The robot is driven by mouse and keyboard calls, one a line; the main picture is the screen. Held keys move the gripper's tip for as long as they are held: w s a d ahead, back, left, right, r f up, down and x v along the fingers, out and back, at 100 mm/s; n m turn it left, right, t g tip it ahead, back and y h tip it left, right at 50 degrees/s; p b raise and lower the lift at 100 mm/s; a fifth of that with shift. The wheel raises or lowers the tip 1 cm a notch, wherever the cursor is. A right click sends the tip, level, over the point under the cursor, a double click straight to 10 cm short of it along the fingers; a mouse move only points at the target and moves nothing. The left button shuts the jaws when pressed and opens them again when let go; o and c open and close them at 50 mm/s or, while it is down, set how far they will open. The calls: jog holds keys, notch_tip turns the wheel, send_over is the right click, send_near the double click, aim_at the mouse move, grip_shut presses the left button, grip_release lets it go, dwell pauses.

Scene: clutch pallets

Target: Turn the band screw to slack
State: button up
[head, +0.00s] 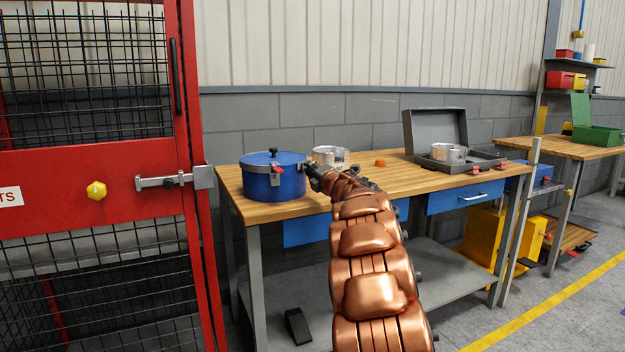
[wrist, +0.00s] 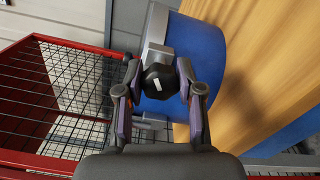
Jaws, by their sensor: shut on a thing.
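A black knob-like screw head (wrist: 158,82) with a white mark sits by that fitting. My gripper (wrist: 160,85) is shut on this black head, one finger on each side. In the head view my gripper (head: 314,171) is just right of the pot, and the screw head cannot be made out there.
A silver cylinder (head: 331,156) stands behind my gripper, and an orange piece (head: 379,163) lies right of it. An open grey case (head: 478,168) holds another silver cylinder (head: 447,153). A red mesh cage door (head: 95,162) stands close on the left.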

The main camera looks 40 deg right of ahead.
jog(key=n+b, duration=0.3)
jog(key=n, duration=0.3)
jog(key=shift+f+n+b, duration=0.15)
jog(key=shift+n+b, duration=0.15)
jog(key=shift+b, duration=0.05)
jog(key=shift+a+n+b, duration=0.1)
jog(key=shift+n+b, duration=1.1)
jog(key=shift+n, duration=1.4)
jog(key=o, duration=1.2)
jog(key=shift+r, duration=0.2)
jog(key=shift+c, duration=0.2)
jog(key=v, duration=1.2)
jog(key=shift+r, duration=0.1)
